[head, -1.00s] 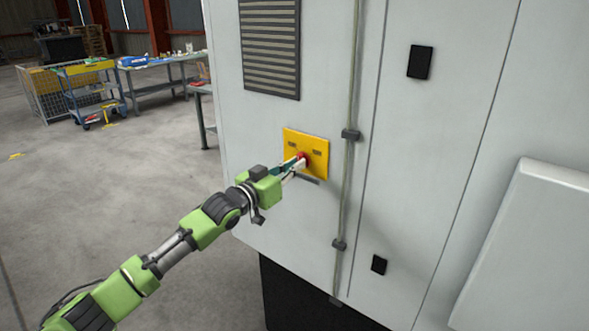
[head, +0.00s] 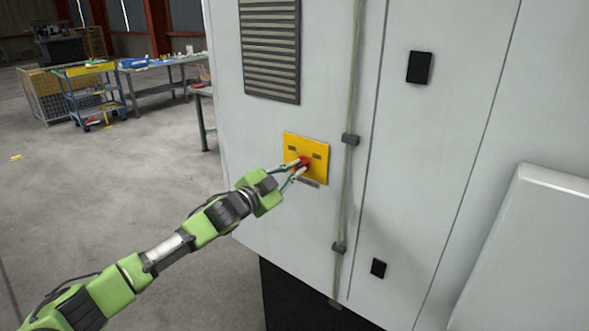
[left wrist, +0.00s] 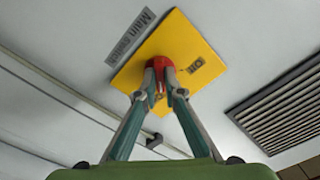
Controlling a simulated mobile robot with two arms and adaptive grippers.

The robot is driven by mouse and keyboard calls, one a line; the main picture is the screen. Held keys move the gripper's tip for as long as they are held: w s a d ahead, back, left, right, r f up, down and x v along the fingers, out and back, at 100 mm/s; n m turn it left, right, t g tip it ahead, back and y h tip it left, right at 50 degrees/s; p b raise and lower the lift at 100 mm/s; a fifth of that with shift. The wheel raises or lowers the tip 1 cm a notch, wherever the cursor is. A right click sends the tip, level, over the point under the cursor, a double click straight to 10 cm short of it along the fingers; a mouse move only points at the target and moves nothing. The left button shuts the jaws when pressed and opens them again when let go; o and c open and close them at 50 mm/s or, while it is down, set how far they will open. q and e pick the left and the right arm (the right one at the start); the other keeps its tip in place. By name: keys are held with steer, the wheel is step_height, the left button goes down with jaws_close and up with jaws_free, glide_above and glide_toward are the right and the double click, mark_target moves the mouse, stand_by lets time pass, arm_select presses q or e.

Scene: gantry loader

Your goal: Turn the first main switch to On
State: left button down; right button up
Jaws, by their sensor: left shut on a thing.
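The main switch is a yellow plate (head: 319,170) on the pale cabinet wall, with a red knob (head: 306,160) at its middle. My left gripper (head: 300,168) is shut on the red knob, its fingers one above the other in the head view. In the left wrist view, the fingertips (left wrist: 161,80) hold the red knob (left wrist: 159,62) from both sides. An "On" label (left wrist: 195,65) shows on the yellow plate (left wrist: 180,35), and a grey "Main Switch" label (left wrist: 130,37) lies beside it. The knob's pointing direction is mostly hidden by the fingers. My right gripper is out of view.
A vertical conduit (head: 345,190) runs down the cabinet (head: 450,120) just right of the plate. A vent grille (head: 271,50) is above it.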

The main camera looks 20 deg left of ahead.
arm_select(q)
steer(key=shift+f+m, duration=0.1)
steer(key=shift+m, duration=0.3)
steer(key=c, duration=2.1)
jaws_free()
steer(key=shift+c, duration=0.2)
steer(key=v, duration=1.2)
